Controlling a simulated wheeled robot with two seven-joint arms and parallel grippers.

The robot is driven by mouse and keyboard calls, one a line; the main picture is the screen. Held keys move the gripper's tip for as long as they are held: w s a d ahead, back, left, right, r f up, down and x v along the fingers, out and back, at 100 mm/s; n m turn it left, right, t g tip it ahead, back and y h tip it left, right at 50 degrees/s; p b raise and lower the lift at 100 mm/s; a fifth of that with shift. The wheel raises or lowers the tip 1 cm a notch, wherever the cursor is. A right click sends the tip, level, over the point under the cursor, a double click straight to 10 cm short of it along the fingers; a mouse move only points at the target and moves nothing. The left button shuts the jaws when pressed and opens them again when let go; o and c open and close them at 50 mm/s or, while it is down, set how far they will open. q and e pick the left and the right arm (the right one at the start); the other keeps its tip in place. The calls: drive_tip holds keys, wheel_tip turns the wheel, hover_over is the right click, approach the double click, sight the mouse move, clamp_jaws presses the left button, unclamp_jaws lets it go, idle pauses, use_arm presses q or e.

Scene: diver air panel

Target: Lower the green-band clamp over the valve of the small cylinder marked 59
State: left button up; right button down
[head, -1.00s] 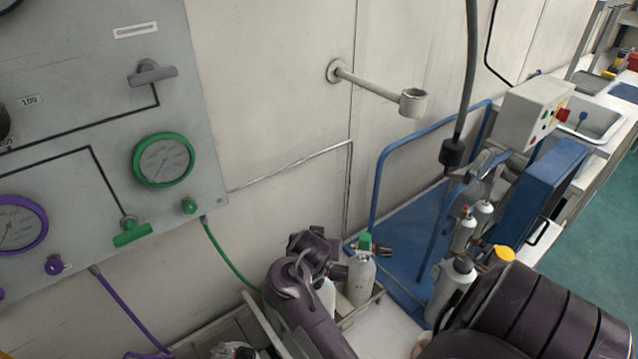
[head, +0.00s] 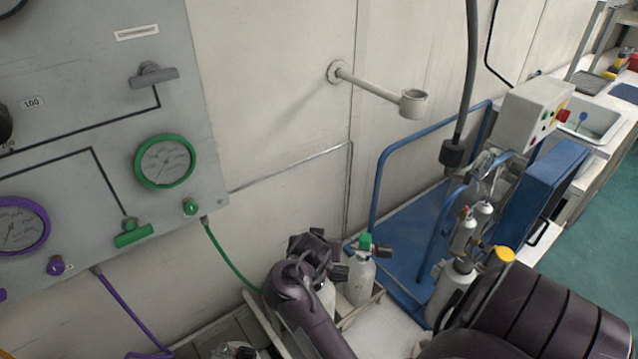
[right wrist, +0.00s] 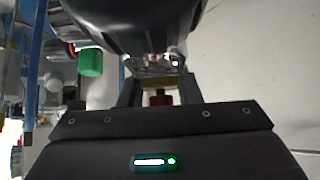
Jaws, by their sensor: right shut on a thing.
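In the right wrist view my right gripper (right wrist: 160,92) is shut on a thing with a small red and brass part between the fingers. I take it for the green-band clamp, but its band does not show. A large dark rounded shape stands just beyond the fingers. In the head view my dark arm reaches to the small cylinders, hiding most of one pale cylinder (head: 327,293). Beside it stands a pale cylinder with a green top (head: 361,282). A green top also shows in the right wrist view (right wrist: 90,63). No 59 is legible. My left gripper is not in view.
A green hose (head: 228,262) runs down from the grey gauge panel (head: 75,75) behind my arm. A wall bracket with a ring (head: 413,103) sticks out above the cylinders. A blue cart (head: 405,235) with more cylinders stands to the right.

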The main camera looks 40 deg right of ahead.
drive_tip(key=shift+f+b, duration=0.4)
drive_tip(key=shift+f, duration=0.25)
drive_tip(key=shift+p, duration=0.35)
idle(0.3)
drive_tip(key=shift+f, duration=0.5)
idle(0.6)
drive_tip(key=c, duration=1)
unclamp_jaws()
drive_tip(key=shift+c, duration=0.2)
drive_tip(key=shift+o, duration=0.4)
drive_tip(key=shift+a, duration=0.1)
drive_tip(key=shift+f, duration=0.1)
